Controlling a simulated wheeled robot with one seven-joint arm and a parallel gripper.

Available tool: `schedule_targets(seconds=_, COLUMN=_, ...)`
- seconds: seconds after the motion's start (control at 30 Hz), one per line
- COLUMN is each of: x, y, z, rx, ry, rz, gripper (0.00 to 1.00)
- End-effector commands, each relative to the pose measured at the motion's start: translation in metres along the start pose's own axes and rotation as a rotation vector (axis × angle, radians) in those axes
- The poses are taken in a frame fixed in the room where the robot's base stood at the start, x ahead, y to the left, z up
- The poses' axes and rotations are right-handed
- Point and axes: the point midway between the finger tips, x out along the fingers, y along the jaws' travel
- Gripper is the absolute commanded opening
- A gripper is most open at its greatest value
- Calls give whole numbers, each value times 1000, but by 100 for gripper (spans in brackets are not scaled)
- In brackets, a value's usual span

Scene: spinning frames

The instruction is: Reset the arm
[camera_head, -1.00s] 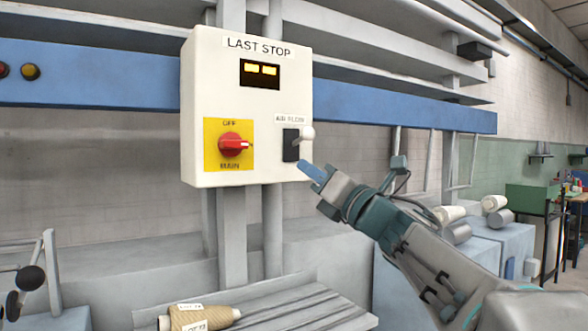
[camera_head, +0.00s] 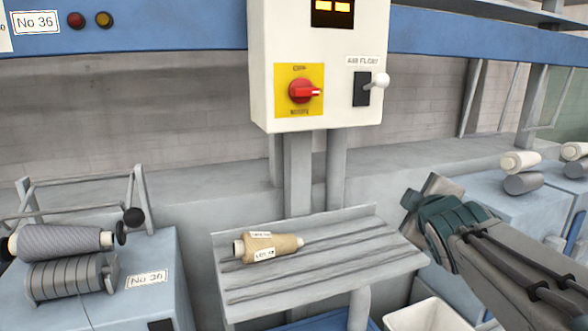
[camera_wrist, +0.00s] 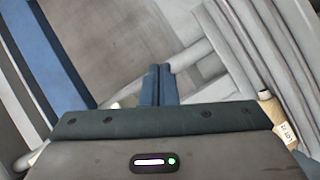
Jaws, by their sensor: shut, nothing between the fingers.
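My gripper shows in the wrist view (camera_wrist: 158,86) with its two blue fingers pressed together and nothing between them. In the head view my arm reaches in from the lower right. Its wrist (camera_head: 440,212) is right of the grey slatted shelf, below and right of the white control box (camera_head: 330,110); the fingertips are hard to make out there. The arm is clear of the box, which carries a red rotary knob (camera_head: 303,90) on a yellow plate and a white-tipped air flow lever (camera_head: 378,81) pointing up and to the right.
A tan labelled bobbin (camera_head: 283,243) lies on the slatted shelf (camera_head: 330,276). A grey bobbin (camera_head: 62,240) sits on a machine at left. White bobbins (camera_head: 520,161) are at right. A white bin (camera_head: 432,316) stands below the shelf. A blue beam (camera_head: 160,27) crosses behind.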

Motion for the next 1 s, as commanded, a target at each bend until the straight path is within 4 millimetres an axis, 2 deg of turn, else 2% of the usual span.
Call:
schedule_targets(seconds=0.17, x=-36, y=-67, z=19, rx=389, ry=-259, rz=-286, gripper=0)
schedule_targets(seconds=0.3, x=-82, y=-124, z=28, rx=648, ry=-501, rz=-482, gripper=0)
schedule_targets(seconds=0.4, x=-116, y=-155, z=30, rx=778, ry=-661, rz=-588, gripper=0)
schedule_targets(seconds=0.5, x=-144, y=-176, z=31, rx=860, ry=-785, rz=-656, gripper=0)
schedule_targets(seconds=0.6, x=-159, y=-186, z=32, rx=905, ry=-859, rz=-693, gripper=0)
schedule_targets(seconds=0.7, x=-165, y=-191, z=32, rx=919, ry=-888, rz=-706, gripper=0)
schedule_targets(seconds=1.0, x=-165, y=-192, z=33, rx=919, ry=-887, rz=-705, gripper=0)
